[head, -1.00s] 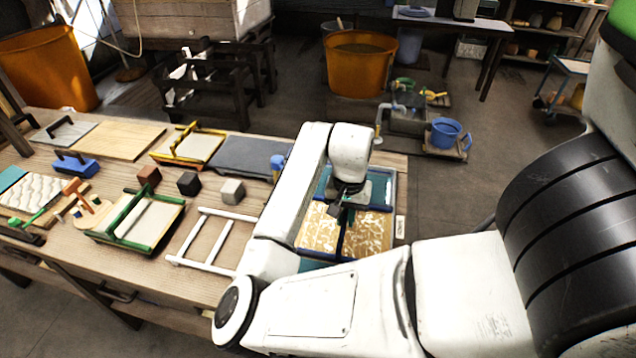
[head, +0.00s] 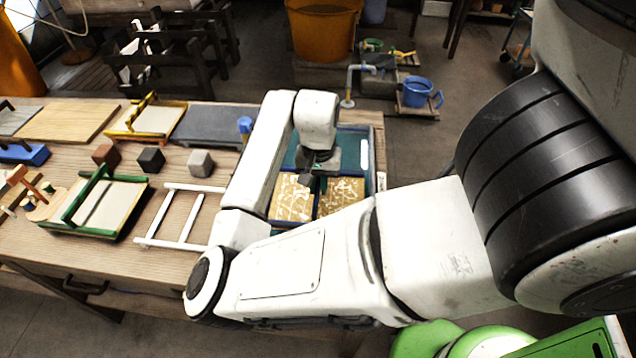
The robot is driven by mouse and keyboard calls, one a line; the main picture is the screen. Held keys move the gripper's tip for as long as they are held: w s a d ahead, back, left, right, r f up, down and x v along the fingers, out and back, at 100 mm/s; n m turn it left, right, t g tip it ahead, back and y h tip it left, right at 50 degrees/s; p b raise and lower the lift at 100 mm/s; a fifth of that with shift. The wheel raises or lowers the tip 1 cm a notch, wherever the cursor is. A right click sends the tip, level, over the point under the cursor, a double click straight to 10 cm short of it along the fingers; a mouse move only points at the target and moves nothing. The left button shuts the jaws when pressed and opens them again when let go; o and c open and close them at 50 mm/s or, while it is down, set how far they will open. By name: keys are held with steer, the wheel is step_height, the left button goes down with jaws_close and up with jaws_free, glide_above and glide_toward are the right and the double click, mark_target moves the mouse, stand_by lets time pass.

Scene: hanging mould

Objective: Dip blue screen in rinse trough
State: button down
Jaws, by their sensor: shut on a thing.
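The blue screen (head: 317,199) has a dark blue frame and tan panels with white blotches. It is at the trough at the right end of the table; my forearm hides its near edge. My gripper (head: 313,182) points down and is shut on the screen's middle bar. The rinse trough (head: 379,150) has a dark rim and teal inside, showing behind and beside the screen. The screen looks level over the near part of the trough. I cannot tell whether it touches the water.
A white ladder-like rack (head: 180,216), a green-framed screen (head: 100,204) and several small blocks lie left of my arm. A yellow-framed screen (head: 145,118) and a dark grey slab (head: 212,125) lie farther back. A blue bucket (head: 418,92) stands on the floor beyond.

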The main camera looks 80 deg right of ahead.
steer(key=shift+f+b, duration=2.55)
steer(key=shift+f, duration=2.25)
steer(key=shift+w+d+p, duration=0.1)
steer(key=shift+d+p, duration=0.35)
steer(key=shift+d, duration=1)
steer(key=shift+a, duration=0.1)
steer(key=shift+a, duration=1.4)
steer(key=shift+d, duration=0.15)
steer(key=shift+d+p, duration=0.65)
steer(key=shift+d, duration=0.7)
steer(key=shift+a, duration=1.5)
